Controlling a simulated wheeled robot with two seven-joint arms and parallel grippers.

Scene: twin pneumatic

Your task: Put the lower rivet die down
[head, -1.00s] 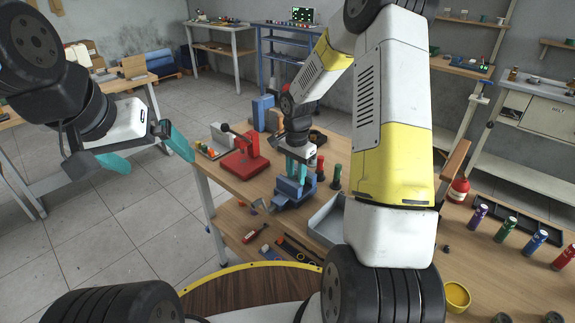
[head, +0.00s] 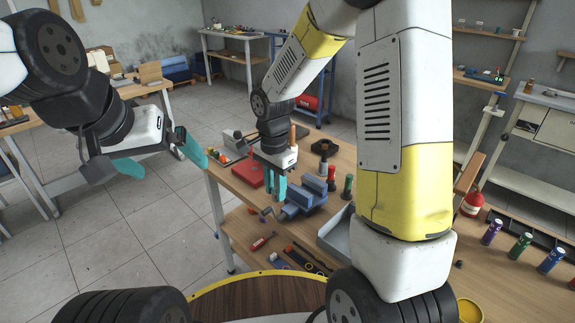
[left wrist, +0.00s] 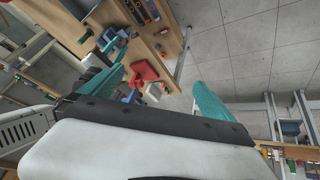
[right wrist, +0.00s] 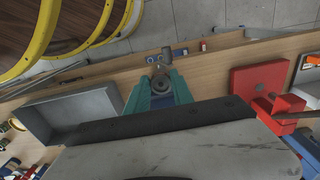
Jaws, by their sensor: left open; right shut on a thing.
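My right gripper (head: 275,188) points down over the workbench, just left of the blue vise (head: 305,200) in the head view. It is shut on a small grey round piece (right wrist: 160,82), seen between the fingertips in the right wrist view; this looks like the lower rivet die. The fingers hide much of it, and I cannot tell whether it touches anything below. The red press (head: 249,172) stands behind and left of the gripper, partly hidden by it; it also shows in the right wrist view (right wrist: 262,82). My left gripper (head: 160,160) is open and empty, left of the bench.
A grey tray (right wrist: 68,115) lies beside the vise. Several coloured bottles (head: 521,246) stand at the right. Floor is clear under my left gripper.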

